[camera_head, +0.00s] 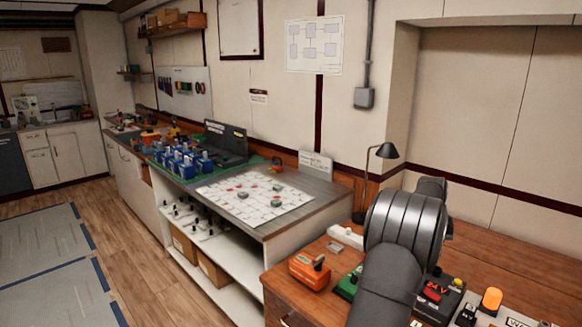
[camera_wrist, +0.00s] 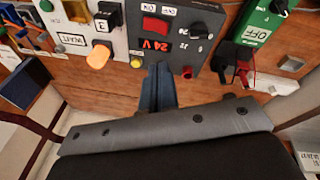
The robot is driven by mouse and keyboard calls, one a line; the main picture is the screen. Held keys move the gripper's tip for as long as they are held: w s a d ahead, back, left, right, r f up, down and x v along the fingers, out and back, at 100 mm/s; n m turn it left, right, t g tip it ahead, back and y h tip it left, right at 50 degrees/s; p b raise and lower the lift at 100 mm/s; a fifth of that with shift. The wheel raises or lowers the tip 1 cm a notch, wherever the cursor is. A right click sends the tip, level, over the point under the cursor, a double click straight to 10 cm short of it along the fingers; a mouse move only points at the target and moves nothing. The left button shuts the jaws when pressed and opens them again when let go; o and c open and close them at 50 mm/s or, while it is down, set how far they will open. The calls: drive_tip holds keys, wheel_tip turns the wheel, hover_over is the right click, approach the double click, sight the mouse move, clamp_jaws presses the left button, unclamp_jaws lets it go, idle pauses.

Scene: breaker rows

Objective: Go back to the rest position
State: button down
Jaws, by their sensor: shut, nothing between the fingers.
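My gripper (camera_wrist: 160,72) shows in the wrist view as two dark blue-grey fingers, shut together with nothing between them. The fingertips point at the lower edge of a dark grey box (camera_wrist: 186,60) with a red rocker switch, a red 24 V display and knobs. I cannot tell how far above the desk they are. In the head view my arm (camera_head: 392,250) is folded at the lower right and hides part of the desk. The gripper is hidden there. The grey box (camera_head: 432,292) shows partly beside the arm.
The wooden desk (camera_wrist: 120,100) also carries a white panel with an orange knob (camera_wrist: 98,57), a green box (camera_wrist: 262,22) marked OFF, and red and black parts (camera_wrist: 240,72). An orange switch box (camera_head: 310,271) and a black lamp (camera_head: 385,151) stand left of my arm.

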drive_tip(key=shift+s+a+r+n+h, duration=0.1)
drive_tip(key=shift+a+r+n+h, duration=0.05)
drive_tip(key=shift+a+r+n, duration=0.55)
drive_tip(key=shift+s+a+r+n+h, duration=0.15)
drive_tip(key=shift+a+r+n, duration=0.35)
drive_tip(key=shift+r, duration=0.4)
drive_tip(key=shift+a, duration=0.1)
